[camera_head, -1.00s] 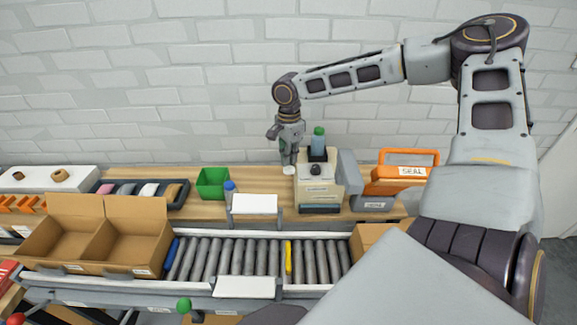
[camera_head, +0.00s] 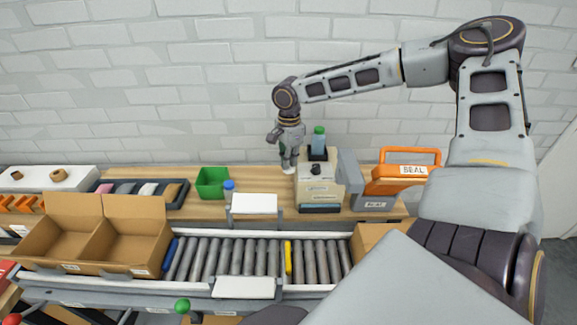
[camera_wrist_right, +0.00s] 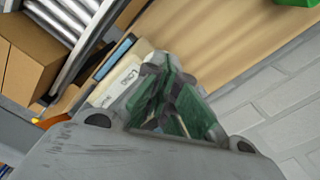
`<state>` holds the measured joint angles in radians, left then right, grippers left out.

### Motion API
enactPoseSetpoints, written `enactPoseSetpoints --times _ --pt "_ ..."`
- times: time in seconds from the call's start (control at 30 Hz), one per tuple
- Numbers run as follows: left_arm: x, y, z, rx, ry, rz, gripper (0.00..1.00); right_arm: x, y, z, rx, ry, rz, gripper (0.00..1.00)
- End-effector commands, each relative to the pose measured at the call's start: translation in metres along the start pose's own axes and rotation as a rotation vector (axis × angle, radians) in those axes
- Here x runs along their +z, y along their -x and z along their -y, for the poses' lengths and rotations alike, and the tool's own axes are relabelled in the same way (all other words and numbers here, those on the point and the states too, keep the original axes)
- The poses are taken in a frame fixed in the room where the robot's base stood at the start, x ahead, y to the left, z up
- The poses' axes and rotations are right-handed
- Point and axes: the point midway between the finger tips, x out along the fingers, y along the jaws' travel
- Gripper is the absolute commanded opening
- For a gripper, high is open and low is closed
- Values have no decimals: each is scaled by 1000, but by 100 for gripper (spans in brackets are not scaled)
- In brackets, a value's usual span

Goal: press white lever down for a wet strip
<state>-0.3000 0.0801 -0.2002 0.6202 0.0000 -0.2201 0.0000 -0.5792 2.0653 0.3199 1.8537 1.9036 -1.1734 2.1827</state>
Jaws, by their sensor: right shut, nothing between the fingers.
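The tape dispenser (camera_head: 318,190) is a cream box with a blue-green bottle (camera_head: 319,141) on top, standing on the wooden bench. In the right wrist view the cream box (camera_wrist_right: 118,82) is partly hidden behind my fingers. My right gripper (camera_head: 289,165) is shut and empty, pointing down at the left side of the dispenser, where the white lever is. The lever is almost wholly hidden by the fingertips; I cannot tell whether they touch it. The shut fingers, with green pads, show in the right wrist view (camera_wrist_right: 175,105). My left gripper is not in view.
An orange-handled sealer (camera_head: 405,172) stands right of the dispenser. A green bin (camera_head: 211,183) and a small blue-capped bottle (camera_head: 229,190) are to the left. A roller conveyor (camera_head: 225,259) with an open carton (camera_head: 135,247) runs in front. Bare bench lies between bin and dispenser.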

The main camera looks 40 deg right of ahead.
Motion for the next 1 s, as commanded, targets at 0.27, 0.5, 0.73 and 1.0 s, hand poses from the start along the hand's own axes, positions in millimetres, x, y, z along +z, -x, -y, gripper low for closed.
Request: enactPoseSetpoints --times 0.27,0.5,0.73,1.0 --pt "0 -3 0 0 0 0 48 0 -6 0 0 0 0 0" --pt "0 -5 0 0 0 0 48 0 -8 0 0 0 0 0" --pt "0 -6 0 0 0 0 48 0 -11 0 0 0 0 0" --pt "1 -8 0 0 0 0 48 1 -16 -2 -1 0 0 0"
